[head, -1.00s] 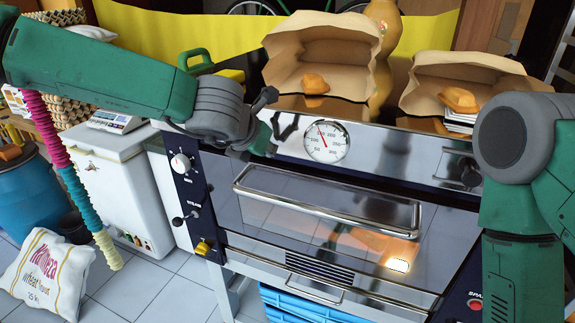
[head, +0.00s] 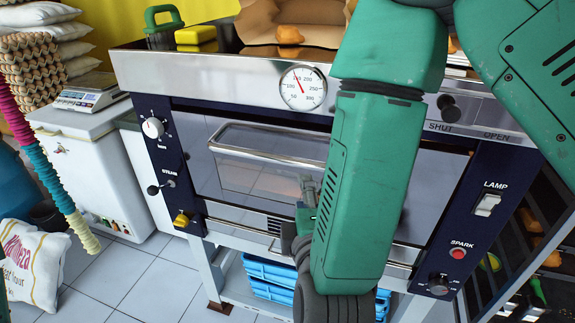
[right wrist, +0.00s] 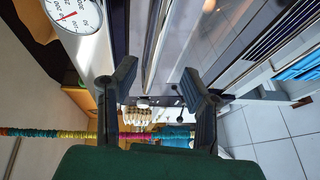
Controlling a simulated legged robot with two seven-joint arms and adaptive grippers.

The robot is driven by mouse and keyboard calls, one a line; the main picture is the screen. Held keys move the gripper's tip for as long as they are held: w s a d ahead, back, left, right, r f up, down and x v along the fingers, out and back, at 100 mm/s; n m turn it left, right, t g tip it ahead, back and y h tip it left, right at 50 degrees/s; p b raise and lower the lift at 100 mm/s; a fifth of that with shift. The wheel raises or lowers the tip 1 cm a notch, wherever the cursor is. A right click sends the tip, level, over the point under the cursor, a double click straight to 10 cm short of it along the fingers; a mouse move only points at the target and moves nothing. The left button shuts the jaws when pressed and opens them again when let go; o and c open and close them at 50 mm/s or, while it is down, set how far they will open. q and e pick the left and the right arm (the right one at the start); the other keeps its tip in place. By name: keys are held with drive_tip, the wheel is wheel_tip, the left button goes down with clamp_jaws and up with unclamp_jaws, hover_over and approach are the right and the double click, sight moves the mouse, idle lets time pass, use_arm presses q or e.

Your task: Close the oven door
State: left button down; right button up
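The oven door (head: 285,186) is a dark glass panel with a long metal handle (head: 250,137) in the head view. My right gripper (head: 306,208) is in front of the lower door, below the handle, and partly hidden by my wrist. In the right wrist view my right gripper (right wrist: 158,80) has its fingers wide apart with nothing between them. The handle (right wrist: 156,40) runs beyond the fingertips; contact is not visible. My left gripper is out of view.
The oven top holds a paper bag (head: 255,22) with bread and a yellow block (head: 196,38). A white chest (head: 95,165) with a scale stands left. A flour sack (head: 32,262) lies on the floor. Blue crates (head: 268,283) sit under the oven. A rack stands right.

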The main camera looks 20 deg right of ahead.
sight(295, 165)
drive_tip(key=p+x, duration=0.1)
drive_tip(key=x, duration=1.1)
drive_tip(key=shift+w+a, duration=0.1)
drive_tip(key=shift+w, duration=0.4)
drive_tip(key=shift+d, duration=0.25)
drive_tip(key=shift+c, duration=0.3)
clamp_jaws()
